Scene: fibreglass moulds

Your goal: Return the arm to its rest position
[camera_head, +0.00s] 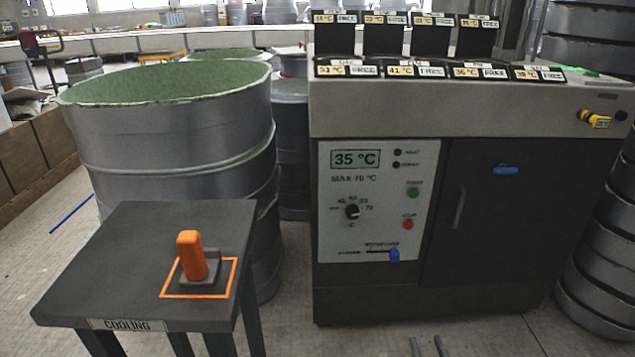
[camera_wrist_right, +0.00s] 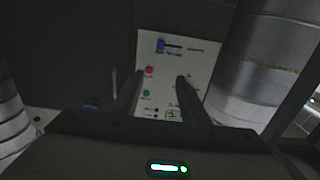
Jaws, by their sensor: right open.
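My right gripper (camera_head: 428,346) shows only as two dark fingertips at the bottom edge of the head view. They stand apart with nothing between them, in front of and below the grey machine (camera_head: 480,110). In the right wrist view the two fingers of the right gripper (camera_wrist_right: 160,76) are apart and empty. Beyond them is the machine's white control panel (camera_wrist_right: 176,52), seen upside down. The fingers look clear of the panel. The rest of the right arm is hidden in the head view. My left gripper is in neither view.
A dark table (camera_head: 110,270) marked COOLING stands at left, holding an orange-handled block (camera_head: 191,255) inside an orange outline. Large grey drums (camera_head: 170,130) stand behind it, with more stacked at far right. The machine's dark door (camera_head: 485,220) is closed. Some floor shows before the machine.

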